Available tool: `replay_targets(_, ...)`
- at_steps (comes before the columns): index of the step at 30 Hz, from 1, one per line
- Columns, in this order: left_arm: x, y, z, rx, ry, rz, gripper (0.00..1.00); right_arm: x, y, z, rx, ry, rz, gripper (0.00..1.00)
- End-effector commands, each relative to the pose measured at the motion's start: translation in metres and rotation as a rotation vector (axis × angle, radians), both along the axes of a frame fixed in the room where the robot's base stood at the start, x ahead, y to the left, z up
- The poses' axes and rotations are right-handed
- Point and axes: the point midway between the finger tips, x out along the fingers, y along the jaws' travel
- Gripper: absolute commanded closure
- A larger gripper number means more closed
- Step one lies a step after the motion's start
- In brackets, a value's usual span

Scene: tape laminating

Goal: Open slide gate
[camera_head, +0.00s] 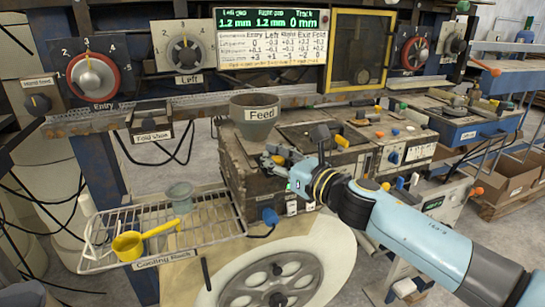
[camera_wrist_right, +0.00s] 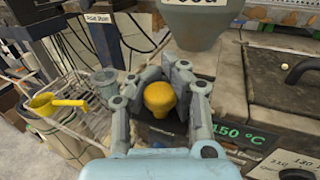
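The Feed hopper (camera_head: 257,115) is a grey cone on top of the machine; its lower part shows in the right wrist view (camera_wrist_right: 195,22). Below it, a rounded yellow knob (camera_wrist_right: 159,98) stands out toward my right wrist camera; I take it for the slide gate's handle. My right gripper (camera_head: 272,158) is at the machine's front, just under the hopper. In the wrist view its fingers (camera_wrist_right: 165,85) are apart, one on each side of the knob, with a gap visible. The gate plate itself is hidden. My left gripper is not in view.
A wire cooling rack (camera_head: 215,222) with a yellow scoop (camera_head: 130,245) and a grey cup (camera_head: 180,192) is at the left. A lidded block (camera_wrist_right: 290,75) lies right of the gripper, beside a 150 °C label. A large wheel (camera_head: 275,280) is below.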

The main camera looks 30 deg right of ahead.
Motion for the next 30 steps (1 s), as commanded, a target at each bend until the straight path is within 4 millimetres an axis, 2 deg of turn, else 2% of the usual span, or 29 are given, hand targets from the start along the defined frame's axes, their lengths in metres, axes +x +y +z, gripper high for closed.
replay_targets(11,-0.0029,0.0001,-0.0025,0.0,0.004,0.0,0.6,-0.0069,-0.0014,-0.0009,-0.005,0.003,-0.007,1.0)
replay_targets(12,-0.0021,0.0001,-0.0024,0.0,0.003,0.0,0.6,-0.0069,-0.0016,-0.0011,-0.005,0.003,-0.008,0.93)
replay_targets(22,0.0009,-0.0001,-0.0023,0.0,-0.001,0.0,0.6,-0.0069,-0.0006,-0.0011,-0.004,0.003,-0.006,0.5)
replay_targets(30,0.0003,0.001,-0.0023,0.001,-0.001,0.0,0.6,-0.0066,0.0001,-0.0003,-0.002,0.002,-0.004,0.5)
